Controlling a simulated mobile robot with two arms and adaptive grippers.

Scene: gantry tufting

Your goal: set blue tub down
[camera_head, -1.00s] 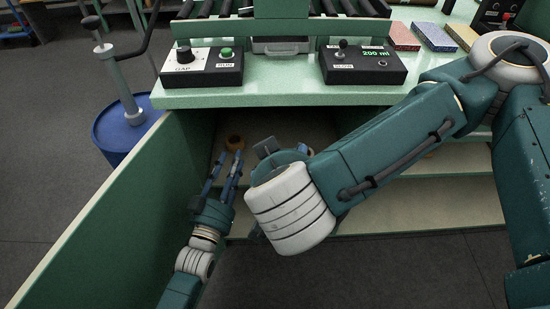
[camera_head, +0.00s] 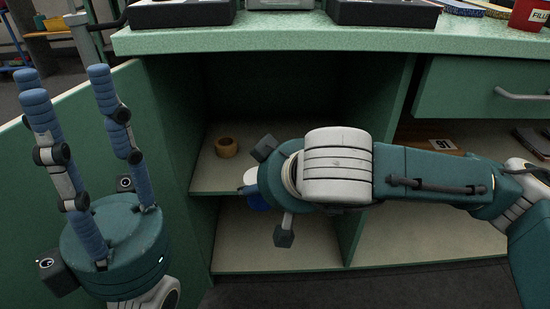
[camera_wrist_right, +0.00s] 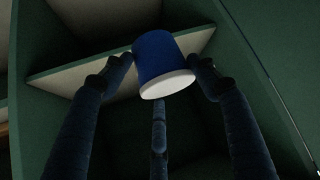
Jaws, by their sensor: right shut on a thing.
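The blue tub (camera_wrist_right: 166,55) is held between the fingers of my right gripper (camera_wrist_right: 161,72) in the right wrist view. Its white end faces the camera, and it looks tilted there. In the head view only a small part of the tub (camera_head: 257,198) shows, because my right wrist covers the rest. It is at the front of the open cabinet, near the edge of the middle shelf (camera_head: 212,180). Whether it touches the shelf cannot be told. My left gripper (camera_head: 70,85) is at the left with its fingers upright, apart and empty.
The cabinet's upright divider (camera_head: 372,165) is behind my right arm. The lower shelf (camera_head: 240,250) is bare where visible. A green door panel (camera_head: 150,125) stands at the left.

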